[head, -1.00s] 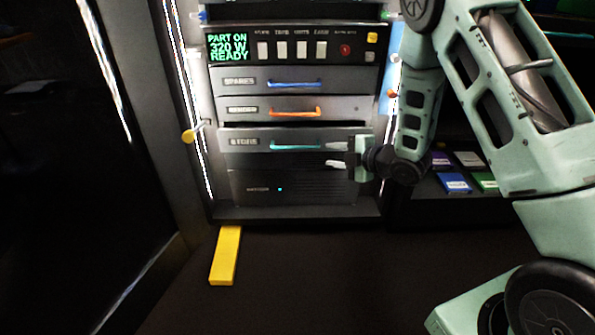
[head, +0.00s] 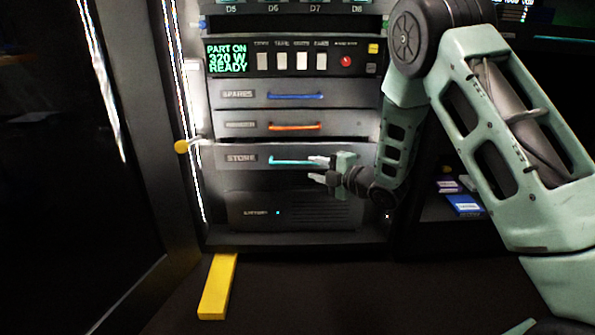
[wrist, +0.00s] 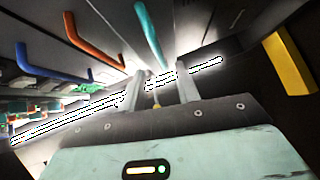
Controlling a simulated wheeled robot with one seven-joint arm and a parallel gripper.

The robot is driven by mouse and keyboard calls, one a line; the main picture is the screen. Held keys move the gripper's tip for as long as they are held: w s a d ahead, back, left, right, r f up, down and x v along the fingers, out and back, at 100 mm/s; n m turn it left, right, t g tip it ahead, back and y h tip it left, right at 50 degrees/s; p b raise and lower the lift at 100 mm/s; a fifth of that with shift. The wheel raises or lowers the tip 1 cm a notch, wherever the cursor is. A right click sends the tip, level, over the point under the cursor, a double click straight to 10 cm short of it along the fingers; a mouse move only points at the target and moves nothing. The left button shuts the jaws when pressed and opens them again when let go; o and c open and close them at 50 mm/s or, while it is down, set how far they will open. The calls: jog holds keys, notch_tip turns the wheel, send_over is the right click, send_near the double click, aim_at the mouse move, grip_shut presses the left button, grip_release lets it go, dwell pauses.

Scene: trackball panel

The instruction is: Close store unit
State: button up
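The store unit (head: 235,158) is a dark drawer front labelled STORE with a teal handle (head: 290,162), third in the rack below the spares and a middle drawer. A dark gap shows along its top edge, and it appears to stand forward of the drawer above. My gripper (head: 318,168) is at the right end of the teal handle, its two pale fingers apart and pointing left. In the wrist view the teal handle (wrist: 150,30) passes above the open fingers (wrist: 158,85), with nothing seen between them. Whether a finger touches the handle I cannot tell.
Above are the spares drawer with a blue handle (head: 295,96) and a drawer with an orange handle (head: 295,126). A panel with a green display (head: 227,58) and red button (head: 346,61) tops them. A yellow bar (head: 217,287) lies on the floor in front.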

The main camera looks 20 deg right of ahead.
aim_at(299, 164)
jog(key=b+x, duration=0.2)
jog(key=x, duration=0.5)
jog(key=shift+w+a+b, duration=0.1)
jog(key=shift+w+b, duration=0.15)
jog(key=shift+b, duration=0.1)
grip_shut()
